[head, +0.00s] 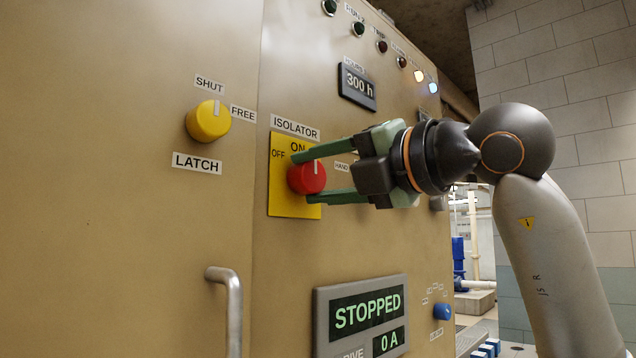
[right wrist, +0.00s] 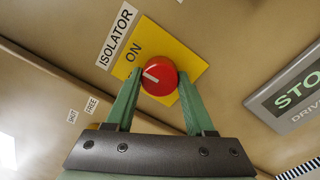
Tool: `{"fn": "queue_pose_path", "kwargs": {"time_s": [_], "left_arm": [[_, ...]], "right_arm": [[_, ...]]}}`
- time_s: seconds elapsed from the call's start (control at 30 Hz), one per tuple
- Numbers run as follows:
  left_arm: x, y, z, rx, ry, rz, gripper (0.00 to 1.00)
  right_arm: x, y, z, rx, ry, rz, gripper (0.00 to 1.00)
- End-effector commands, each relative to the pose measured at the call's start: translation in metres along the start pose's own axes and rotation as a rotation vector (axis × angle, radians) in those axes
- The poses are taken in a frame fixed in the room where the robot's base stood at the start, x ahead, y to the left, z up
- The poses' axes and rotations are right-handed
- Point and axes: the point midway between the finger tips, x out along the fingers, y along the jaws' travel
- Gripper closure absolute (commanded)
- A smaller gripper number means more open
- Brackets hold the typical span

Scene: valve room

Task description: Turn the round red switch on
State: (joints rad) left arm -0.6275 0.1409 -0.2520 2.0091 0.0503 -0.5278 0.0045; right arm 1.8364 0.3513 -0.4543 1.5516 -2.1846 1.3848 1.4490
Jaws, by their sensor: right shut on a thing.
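The round red switch (head: 307,177) sits on a yellow plate (head: 280,205) marked ISOLATOR, with OFF at the upper left and ON at the top. Its white mark points up, toward ON. In the right wrist view the red switch (right wrist: 159,76) lies between the green fingers, its mark pointing up the panel. My right gripper (head: 325,175) is shut on it, one finger above and one below. The OFF label is hidden in the right wrist view. My left gripper is not in view.
A yellow LATCH knob (head: 208,121) is at the left, above a metal door handle (head: 233,305). A display (head: 362,314) below reads STOPPED and 0 A. A blue knob (head: 443,312) is at its right. Indicator lamps (head: 419,76) line the top; a white and a blue one are lit.

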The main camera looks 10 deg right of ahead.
Motion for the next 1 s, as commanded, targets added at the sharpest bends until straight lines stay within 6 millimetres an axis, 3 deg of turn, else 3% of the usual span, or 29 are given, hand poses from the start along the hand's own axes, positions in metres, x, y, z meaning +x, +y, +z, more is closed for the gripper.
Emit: {"fn": "queue_pose_path", "kwargs": {"time_s": [0.67, 0.7, 0.93, 1.0], "left_arm": [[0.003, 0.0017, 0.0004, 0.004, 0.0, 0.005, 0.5], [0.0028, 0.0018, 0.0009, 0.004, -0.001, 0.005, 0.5], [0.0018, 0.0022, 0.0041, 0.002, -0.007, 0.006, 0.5], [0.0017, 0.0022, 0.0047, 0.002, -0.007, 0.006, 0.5]], "right_arm": [[0.0, 0.0, 0.0002, 0.064, -0.001, -0.001, 1.0], [0.0, 0.0, 0.0002, 0.065, -0.001, -0.001, 0.43], [0.0, 0.0, 0.0002, 0.063, -0.001, -0.001, 0.17], [0.0, -0.0001, 0.0001, 0.062, -0.001, -0.001, 0.16]]}}
